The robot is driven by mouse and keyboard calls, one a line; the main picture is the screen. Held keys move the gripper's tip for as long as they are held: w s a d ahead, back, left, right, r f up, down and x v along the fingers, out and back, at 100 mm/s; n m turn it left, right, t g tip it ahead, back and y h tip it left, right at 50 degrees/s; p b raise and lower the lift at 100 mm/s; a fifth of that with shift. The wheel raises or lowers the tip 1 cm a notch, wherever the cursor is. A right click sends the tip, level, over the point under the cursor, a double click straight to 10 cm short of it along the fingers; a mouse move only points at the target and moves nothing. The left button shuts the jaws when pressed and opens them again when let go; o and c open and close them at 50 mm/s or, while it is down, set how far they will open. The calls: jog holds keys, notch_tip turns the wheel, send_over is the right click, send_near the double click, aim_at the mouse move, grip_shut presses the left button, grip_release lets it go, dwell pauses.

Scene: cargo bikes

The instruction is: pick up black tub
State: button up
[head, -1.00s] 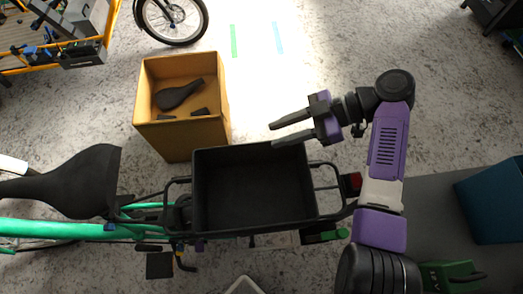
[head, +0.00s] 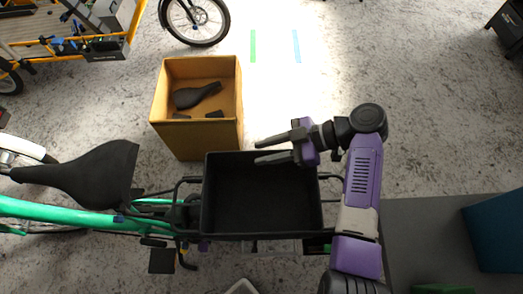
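My purple and grey arm covers part of the rack to the right of the tub.
A cardboard box (head: 160,120) holding a black saddle (head: 197,95) stands just behind the tub. A grey surface (head: 420,240) with a blue bin (head: 495,232) is at the right. An orange cargo bike (head: 120,48) is at the upper left.

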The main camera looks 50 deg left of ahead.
grip_shut()
jog(key=shift+r, duration=0.1)
dwell(1.2)
